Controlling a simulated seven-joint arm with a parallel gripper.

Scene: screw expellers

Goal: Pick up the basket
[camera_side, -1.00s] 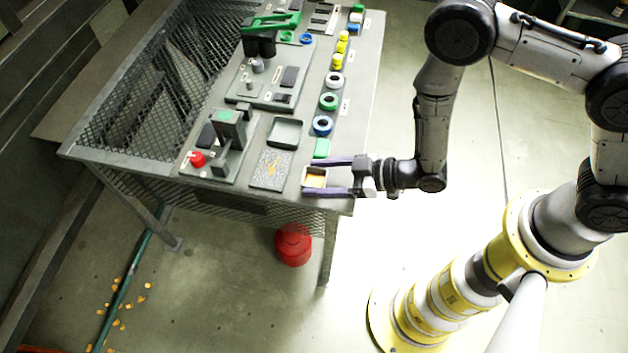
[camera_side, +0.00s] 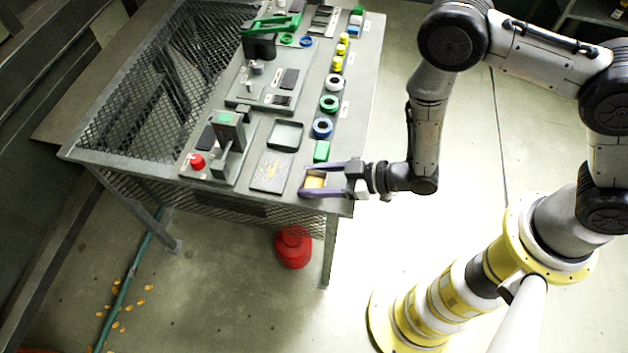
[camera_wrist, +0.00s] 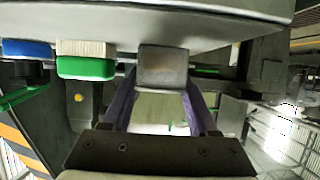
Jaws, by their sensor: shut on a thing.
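In the wrist view a small grey box, seemingly the basket (camera_wrist: 163,68), sits between the purple fingertips (camera_wrist: 161,85). I cannot tell whether the basket is clear of the table top.
A flat speckled plate (camera_side: 271,171) and an empty tray (camera_side: 285,135) lie to the left. A red can (camera_side: 293,247) stands on the floor.

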